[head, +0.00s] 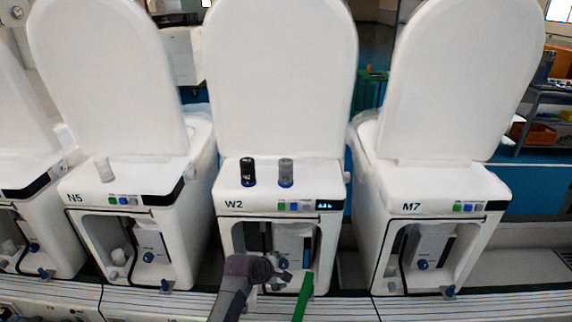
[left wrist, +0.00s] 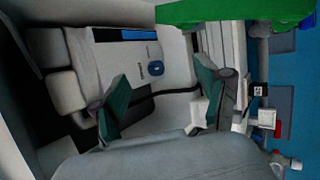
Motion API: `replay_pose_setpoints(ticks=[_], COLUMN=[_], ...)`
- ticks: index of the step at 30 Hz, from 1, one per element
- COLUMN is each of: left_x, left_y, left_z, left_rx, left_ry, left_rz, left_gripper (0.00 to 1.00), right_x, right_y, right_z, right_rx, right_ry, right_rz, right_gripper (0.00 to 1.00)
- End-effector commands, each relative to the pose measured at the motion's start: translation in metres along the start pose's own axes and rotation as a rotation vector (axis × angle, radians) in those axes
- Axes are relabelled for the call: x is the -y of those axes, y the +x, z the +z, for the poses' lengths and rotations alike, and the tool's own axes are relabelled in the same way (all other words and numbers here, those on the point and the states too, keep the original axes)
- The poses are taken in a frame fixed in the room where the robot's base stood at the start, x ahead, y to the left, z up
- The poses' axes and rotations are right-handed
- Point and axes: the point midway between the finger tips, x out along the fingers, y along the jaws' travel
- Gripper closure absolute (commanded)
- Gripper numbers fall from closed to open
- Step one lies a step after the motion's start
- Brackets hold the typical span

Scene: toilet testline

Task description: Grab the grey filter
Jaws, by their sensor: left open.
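A grey filter (head: 286,172), a small upright cylinder with a blue base, stands on top of the W2 unit (head: 232,193). A similar black one (head: 248,171) stands just left of it. My left gripper (head: 283,277) is low in front of W2's open compartment, below and apart from the grey filter. In the left wrist view its two dark green fingers (left wrist: 162,85) are spread with nothing held between them. Beyond them is a white panel with a blue knob (left wrist: 155,68). Light grey rounded parts (left wrist: 62,70) lie left of the fingers; I cannot tell what they are. My right gripper is not seen.
Units N5 (head: 75,197) and M7 (head: 411,207) flank W2, with raised white lids behind. A pale cylinder (head: 104,169) stands on N5. A bright green bar (head: 303,297) rises beside my left gripper; it also shows in the wrist view (left wrist: 225,14).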

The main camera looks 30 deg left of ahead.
Motion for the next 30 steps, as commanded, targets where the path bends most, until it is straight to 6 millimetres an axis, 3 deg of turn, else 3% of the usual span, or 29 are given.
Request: replay_pose_setpoints(ticks=[1,3,6,9,12,15,17,20,30], left_x=[-0.053,-0.101,-0.152,-0.19,-0.214,-0.225,-0.229,-0.234,-0.256], left_y=[-0.035,-0.074,-0.127,-0.176,-0.216,-0.24,-0.244,-0.235,-0.178], left_z=[0.016,0.029,0.043,0.053,0.06,0.064,0.065,0.068,0.081], left_rx=[0.042,0.1,0.183,0.265,0.335,0.378,0.39,0.395,0.393], left_ry=[-0.151,-0.344,-0.571,-0.755,-0.897,-0.985,-1.011,-1.024,-1.02], left_rz=[0.061,0.112,0.161,0.192,0.208,0.212,0.211,0.208,0.209], left_gripper=[0.26,0.26,0.26,0.26,0.26,0.26,0.26,0.26,0.26], right_x=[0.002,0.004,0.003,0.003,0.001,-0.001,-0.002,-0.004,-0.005], right_y=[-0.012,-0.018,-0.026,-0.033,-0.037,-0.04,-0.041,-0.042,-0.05], right_z=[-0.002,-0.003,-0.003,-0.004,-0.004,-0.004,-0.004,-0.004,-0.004], right_rx=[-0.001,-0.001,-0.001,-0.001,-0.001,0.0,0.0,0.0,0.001], right_ry=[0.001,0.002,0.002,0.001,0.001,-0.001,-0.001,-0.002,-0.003], right_rz=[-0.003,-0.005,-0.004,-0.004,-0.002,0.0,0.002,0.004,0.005], right_gripper=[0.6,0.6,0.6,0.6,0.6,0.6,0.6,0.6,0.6])
